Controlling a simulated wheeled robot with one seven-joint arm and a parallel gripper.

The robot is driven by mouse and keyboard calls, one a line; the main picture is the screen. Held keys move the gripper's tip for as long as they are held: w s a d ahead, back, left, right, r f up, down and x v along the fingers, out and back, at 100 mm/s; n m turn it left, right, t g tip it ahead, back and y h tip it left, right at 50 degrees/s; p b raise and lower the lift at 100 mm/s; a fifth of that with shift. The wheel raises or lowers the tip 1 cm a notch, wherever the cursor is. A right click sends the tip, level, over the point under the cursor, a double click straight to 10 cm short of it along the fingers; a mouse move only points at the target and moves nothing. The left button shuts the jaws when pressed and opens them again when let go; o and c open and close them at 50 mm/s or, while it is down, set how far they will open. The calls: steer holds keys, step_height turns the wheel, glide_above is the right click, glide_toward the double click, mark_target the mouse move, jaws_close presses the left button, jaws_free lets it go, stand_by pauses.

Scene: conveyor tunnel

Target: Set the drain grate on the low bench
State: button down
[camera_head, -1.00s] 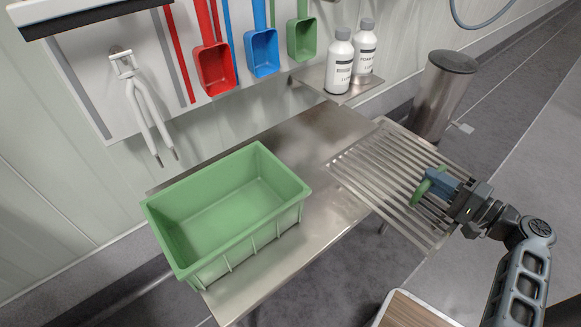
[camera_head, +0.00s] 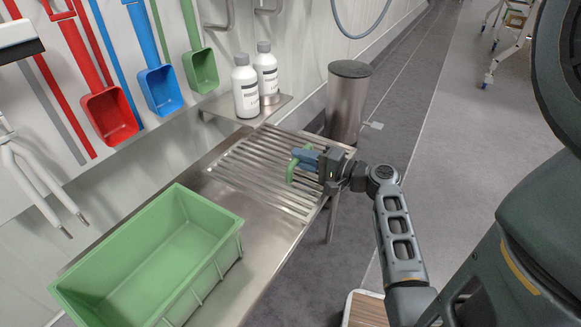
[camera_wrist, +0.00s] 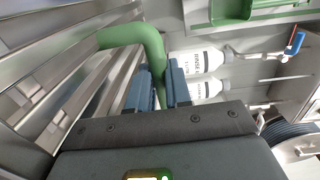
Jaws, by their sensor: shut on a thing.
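The drain grate (camera_head: 262,172) is a slatted steel panel with a green handle (camera_head: 293,165). In the head view it lies over the far right end of the steel low bench (camera_head: 262,228), roughly level with its top. I cannot tell whether it touches the bench. My gripper (camera_head: 306,160) is at the grate's right side, shut on the green handle. The wrist view shows the handle (camera_wrist: 150,50) between the blue fingers (camera_wrist: 164,88), with the grate's slats (camera_wrist: 60,70) at left.
A green crate (camera_head: 228,252) stands on the bench's near left part. Two white bottles (camera_head: 246,92) stand on a small shelf behind the grate. A steel bin (camera_head: 347,100) stands beyond the bench. Scoops (camera_head: 109,115) hang on the wall.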

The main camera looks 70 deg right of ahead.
steer(key=shift+r+x, duration=0.1)
steer(key=shift+x, duration=0.7)
steer(key=shift+r+x, duration=0.15)
steer(key=shift+x, duration=0.7)
steer(key=shift+w+f+b, duration=0.1)
steer(key=shift+f+b, duration=0.95)
steer(key=shift+f, duration=0.7)
steer(key=shift+f, duration=0.15)
steer(key=c, duration=1.1)
jaws_free()
steer(key=shift+f, duration=0.15)
steer(key=shift+o, duration=0.2)
steer(key=p+v, duration=0.2)
steer(key=v, duration=1)
steer(key=shift+p, duration=0.3)
